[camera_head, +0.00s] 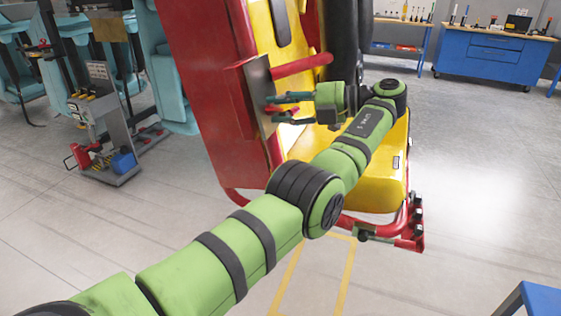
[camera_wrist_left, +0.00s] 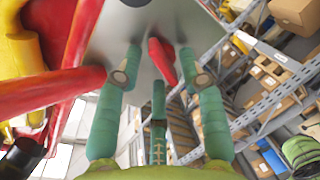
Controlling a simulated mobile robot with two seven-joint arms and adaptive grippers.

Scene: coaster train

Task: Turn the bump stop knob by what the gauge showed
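The red bump stop knob (camera_wrist_left: 162,60) sticks out from a grey metal plate (camera_wrist_left: 125,25) in the left wrist view. In the head view, the plate (camera_head: 259,90) is on the side of the red and yellow coaster seat. My left gripper (camera_head: 270,109) is at the plate, and its green fingers are open. In the wrist view, the fingers of the gripper (camera_wrist_left: 160,55) are spread on both sides of the knob, with gaps visible. Whether the fingertips touch the plate is unclear. No gauge is readable in these views. My right gripper is not in view.
A red bar (camera_head: 302,66) juts out just above my left gripper; it is close to the left finger in the wrist view (camera_wrist_left: 50,90). The yellow seat (camera_head: 375,180) lies under my forearm. A cart (camera_head: 105,130) stands left. Open floor lies right.

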